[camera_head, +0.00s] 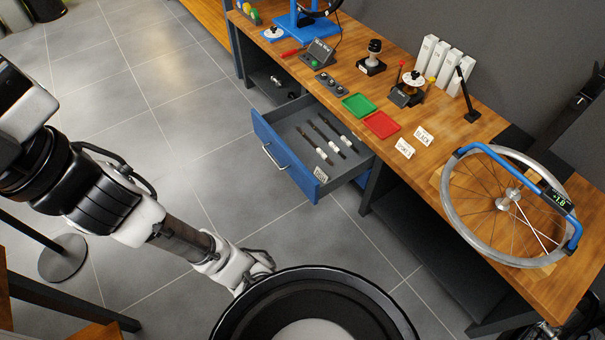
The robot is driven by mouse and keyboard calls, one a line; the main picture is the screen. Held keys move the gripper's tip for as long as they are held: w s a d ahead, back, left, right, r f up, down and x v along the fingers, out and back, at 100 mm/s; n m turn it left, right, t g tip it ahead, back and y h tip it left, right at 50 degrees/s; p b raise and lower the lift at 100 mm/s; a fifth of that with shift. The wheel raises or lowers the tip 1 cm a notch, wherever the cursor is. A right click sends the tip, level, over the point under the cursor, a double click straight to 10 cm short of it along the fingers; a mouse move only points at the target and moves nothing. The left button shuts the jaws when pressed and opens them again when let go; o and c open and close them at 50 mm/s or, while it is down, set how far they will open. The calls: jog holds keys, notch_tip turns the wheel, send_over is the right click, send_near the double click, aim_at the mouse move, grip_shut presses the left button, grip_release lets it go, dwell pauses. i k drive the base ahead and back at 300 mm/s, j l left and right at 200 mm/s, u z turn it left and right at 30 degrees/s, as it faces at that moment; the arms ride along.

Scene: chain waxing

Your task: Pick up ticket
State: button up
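No thing is plainly marked as the ticket. Two small white printed cards lie on the wooden workbench (476,138): one card (405,148) is near the front edge, and the other card (424,136) is just behind it to the right. Their print is too small to read surely. Another small white label (320,174) shows at the front of the open drawer. My gripper (262,265) is low at the bottom centre, over the floor and well apart from the bench. Its fingers are small and partly hidden, so its opening is unclear.
The blue-fronted drawer (284,158) stands pulled out, holding several dark tools with white tags. A green tray (358,105) and a red tray (381,125) lie beside the cards. A spoked wheel (448,211) with a blue gauge is at the right. The floor at left is mostly clear.

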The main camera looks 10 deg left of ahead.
aim_at(320, 174)
jog(key=i+l+u, duration=0.1)
jog(key=i, duration=0.4)
jog(key=i+l, duration=0.25)
jog(key=i, duration=0.3)
jog(key=u, duration=0.05)
